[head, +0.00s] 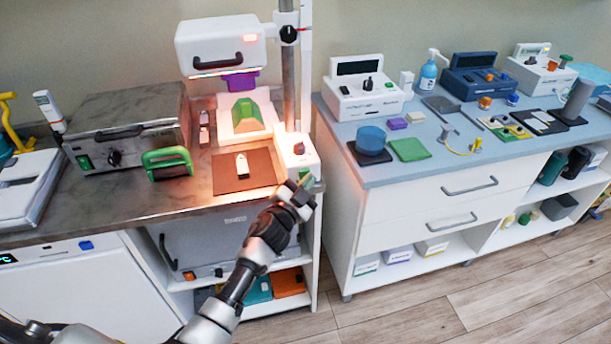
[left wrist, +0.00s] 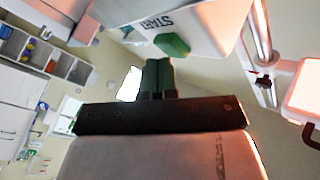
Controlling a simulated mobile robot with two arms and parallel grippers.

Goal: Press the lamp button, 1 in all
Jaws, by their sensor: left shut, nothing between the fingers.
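The lamp has a white head (head: 220,45) with a glowing underside, on a metal post (head: 288,85). A white box (head: 298,152) stands at the foot of the post, at the counter's right end. In the left wrist view a green button (left wrist: 172,44) shows on a white box face (left wrist: 205,25) lettered START. My left gripper (head: 304,184) is shut and empty, just in front of the box. In the left wrist view its fingertips (left wrist: 158,64) are just below the button; I cannot tell whether they touch it. My right gripper is not in view.
A brown mat (head: 228,182) with a small white item lies under the lamp, beside a green-topped block (head: 247,115). A metal-cased unit (head: 125,125) stands to the left. A blue-topped cabinet (head: 450,140) with many items is to the right. The floor in front is clear.

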